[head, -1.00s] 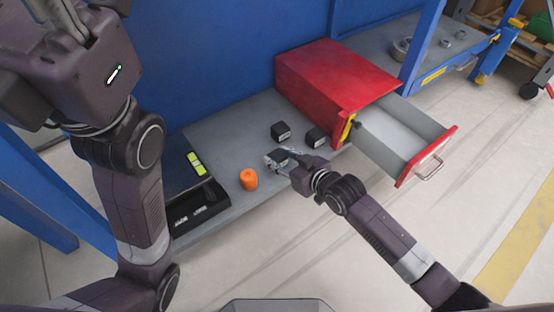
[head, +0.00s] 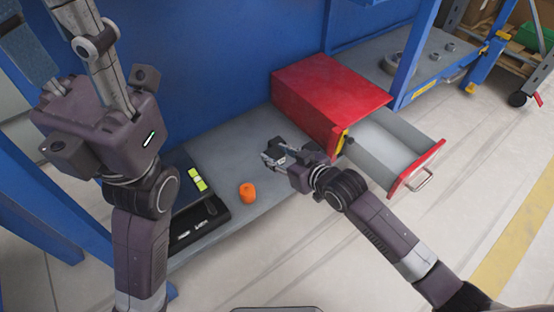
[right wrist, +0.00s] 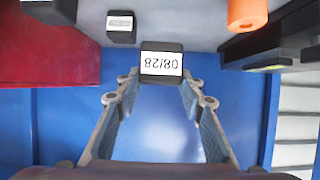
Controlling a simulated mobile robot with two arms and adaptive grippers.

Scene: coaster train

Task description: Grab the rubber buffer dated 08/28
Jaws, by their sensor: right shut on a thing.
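The rubber buffer dated 08/28 (right wrist: 161,68) is a small dark block with a white label, upside down in the right wrist view. It sits between the fingertips of my right gripper (right wrist: 160,85), which is shut on it. In the head view my right gripper (head: 272,157) is over the grey shelf, left of the red drawer cabinet; the buffer is hard to make out there. A second dark block (right wrist: 121,28) with a label too small to read is beyond it, and part of a third (right wrist: 52,10) shows at the top edge. My left arm is raised at the left; its fingers are unclear.
The red cabinet (head: 325,95) has its drawer (head: 385,152) pulled open and empty. An orange cylinder (head: 247,193) stands on the grey shelf (head: 232,150). A black tray (head: 200,225) and a yellow-green level (head: 197,179) lie to its left. A blue panel (head: 200,80) rises behind.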

